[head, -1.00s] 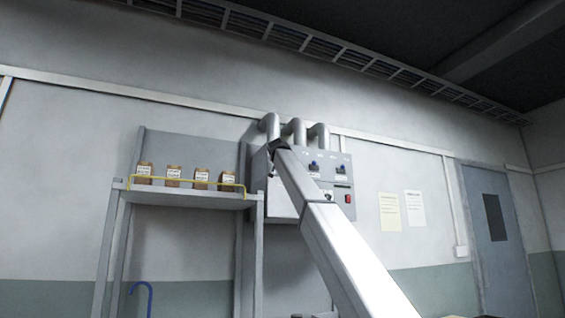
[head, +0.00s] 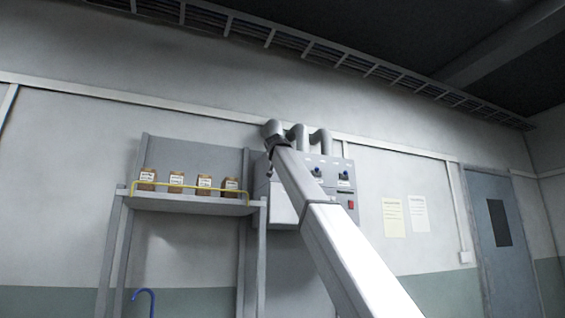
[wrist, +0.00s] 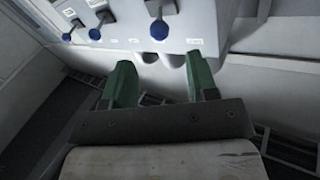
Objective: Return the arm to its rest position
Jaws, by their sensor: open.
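My arm (head: 335,240) reaches up from the bottom of the head view toward the wall-mounted control box. In the head view its far end overlaps the box and the grey pipes; the fingers are too small to make out there. In the wrist view my gripper (wrist: 160,85) shows two green fingers standing apart with nothing between them. The control box (wrist: 205,25) with several blue knobs fills the top of the wrist view, beyond the fingertips. It also shows in the head view (head: 338,205). I cannot tell how far the fingers are from it.
A grey shelf (head: 185,202) with a yellow rail holds several small brown packages (head: 175,182) at left. A blue hook-shaped object (head: 146,293) is below it. Grey pipes (head: 320,140) rise from the box. Two paper notices (head: 393,218) and a grey door (head: 490,240) are at right.

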